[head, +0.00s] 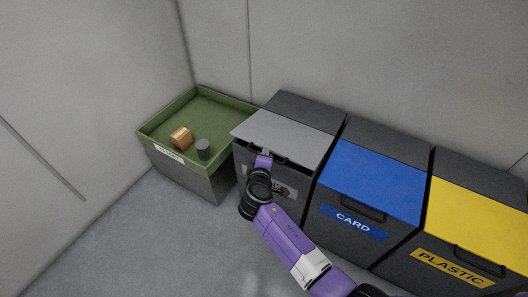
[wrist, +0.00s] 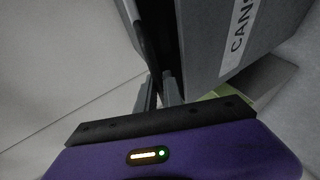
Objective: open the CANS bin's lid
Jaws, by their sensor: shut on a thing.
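The CANS bin (head: 243,160) is the dark grey bin at the left end of the row. Its light grey lid (head: 290,132) appears slightly raised at the front, with a dark gap beneath its front edge. My gripper (head: 264,153) is at the front of this lid, shut on its dark handle. In the wrist view the gripper's fingers (wrist: 161,92) close around the dark handle bar (wrist: 143,35), beside the white CANS label (wrist: 239,38). In the head view my arm covers much of the label and handle.
The blue-lidded CARD bin (head: 372,180) stands directly to the right, then the yellow-lidded PLASTIC bin (head: 478,215). A green tray (head: 210,105) on the left holds a brown block (head: 181,138) and a grey can (head: 203,149). Walls stand close behind. Floor in front is clear.

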